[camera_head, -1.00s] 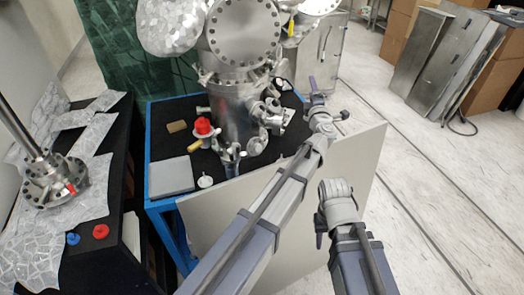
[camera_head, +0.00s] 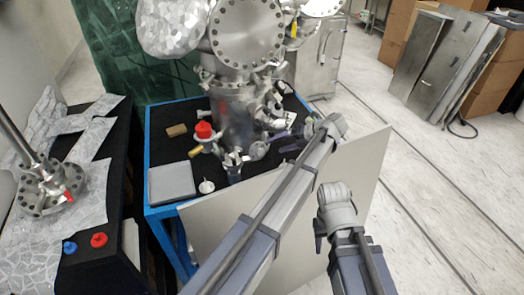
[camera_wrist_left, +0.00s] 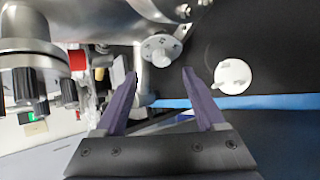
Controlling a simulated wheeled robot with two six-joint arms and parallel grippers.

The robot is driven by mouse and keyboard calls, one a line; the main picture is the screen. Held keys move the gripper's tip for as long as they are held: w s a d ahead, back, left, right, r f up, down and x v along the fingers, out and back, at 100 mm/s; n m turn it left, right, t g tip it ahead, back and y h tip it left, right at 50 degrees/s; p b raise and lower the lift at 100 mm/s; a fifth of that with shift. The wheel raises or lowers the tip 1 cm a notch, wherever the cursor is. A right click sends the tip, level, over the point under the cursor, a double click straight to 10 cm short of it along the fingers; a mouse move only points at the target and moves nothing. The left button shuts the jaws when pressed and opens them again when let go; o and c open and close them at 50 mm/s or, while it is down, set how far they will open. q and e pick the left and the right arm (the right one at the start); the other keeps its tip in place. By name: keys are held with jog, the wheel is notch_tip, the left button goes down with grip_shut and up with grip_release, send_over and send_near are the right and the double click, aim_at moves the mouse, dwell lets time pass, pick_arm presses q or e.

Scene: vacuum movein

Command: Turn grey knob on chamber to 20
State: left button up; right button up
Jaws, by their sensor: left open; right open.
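The steel chamber (camera_head: 235,110) stands on the blue-edged black table. In the left wrist view a light grey knob with dark marks (camera_wrist_left: 160,48) sits just beyond the fingertips, about in line with the gap between them. I cannot read its setting. My left gripper (camera_wrist_left: 157,77) is open and empty, apart from the knob. In the head view my left gripper (camera_head: 287,147) points left towards the chamber's lower right side. A white disc (camera_wrist_left: 233,75) lies right of the knob in the wrist view. My right arm is at lower right; its fingers do not show clearly.
On the table (camera_head: 165,150) are a red-topped fitting (camera_head: 204,131), a grey flat box (camera_head: 171,183) and a small white round piece (camera_head: 206,186). A pale panel (camera_head: 225,225) leans at the table's front.

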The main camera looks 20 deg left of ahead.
aim_at(262, 152)
pick_arm(q)
jog(key=b+x, duration=0.1)
jog(key=x, duration=0.1)
jog(key=b+x, duration=0.2)
jog(key=x, duration=0.1)
jog(key=b+x, duration=0.1)
jog(key=x, duration=0.1)
jog(key=shift+s+d+f+b, duration=0.1)
jog(key=shift+s+f+b, duration=0.25)
jog(key=shift+f, duration=0.1)
jog(key=shift+w+a, duration=0.1)
jog(key=shift+a, duration=0.2)
grip_shut()
